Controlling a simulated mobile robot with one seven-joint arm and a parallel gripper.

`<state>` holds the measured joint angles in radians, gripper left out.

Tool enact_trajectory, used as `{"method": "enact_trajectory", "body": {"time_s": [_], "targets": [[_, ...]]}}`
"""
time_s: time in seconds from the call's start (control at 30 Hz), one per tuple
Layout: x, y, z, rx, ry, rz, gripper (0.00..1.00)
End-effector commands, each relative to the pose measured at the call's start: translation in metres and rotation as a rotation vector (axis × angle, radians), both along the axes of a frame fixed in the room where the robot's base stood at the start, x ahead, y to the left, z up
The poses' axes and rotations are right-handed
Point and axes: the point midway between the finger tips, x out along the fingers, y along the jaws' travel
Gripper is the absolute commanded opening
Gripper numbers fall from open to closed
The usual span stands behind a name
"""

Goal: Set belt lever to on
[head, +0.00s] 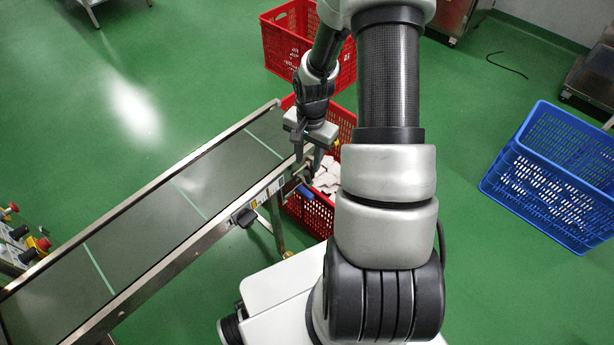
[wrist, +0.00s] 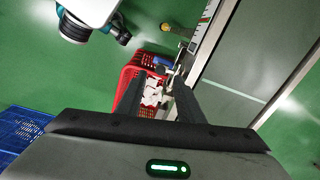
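The conveyor belt (head: 150,225) runs from the lower left to the upper middle of the head view. A small part with a blue grip, probably the belt lever (head: 306,193), sticks out from the belt's side rail near its far end. The blue grip also shows in the wrist view (wrist: 162,61), beyond my fingertips. My gripper (head: 308,163) points down beside the rail, just above and behind the lever. Its two fingers are apart with nothing seen between them, in the wrist view too (wrist: 169,84). The lever's exact position is too small to tell.
A red crate (head: 313,218) with white pieces stands under the belt's end, below my gripper. Another red crate (head: 282,42) stands behind it. A blue crate (head: 540,190) is at right. A black knob (head: 244,217) sits on the rail. A red button (head: 43,244) is at far left.

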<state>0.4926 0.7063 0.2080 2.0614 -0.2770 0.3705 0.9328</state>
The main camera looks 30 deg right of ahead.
Motion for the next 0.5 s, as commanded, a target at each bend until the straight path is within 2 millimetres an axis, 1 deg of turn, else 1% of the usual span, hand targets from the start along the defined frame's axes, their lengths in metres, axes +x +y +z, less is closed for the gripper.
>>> {"method": "enact_trajectory", "body": {"time_s": [0.03,0.2,0.3,0.4,0.5], "targets": [[0.000,0.001,-0.016,0.001,0.004,0.001,0.34],[0.001,0.001,-0.049,0.001,0.002,-0.001,0.34],[0.002,0.002,-0.064,0.001,0.003,0.001,0.34],[0.003,0.002,-0.074,0.000,0.000,0.000,0.34],[0.003,0.002,-0.079,-0.001,-0.001,0.001,0.34]]}}
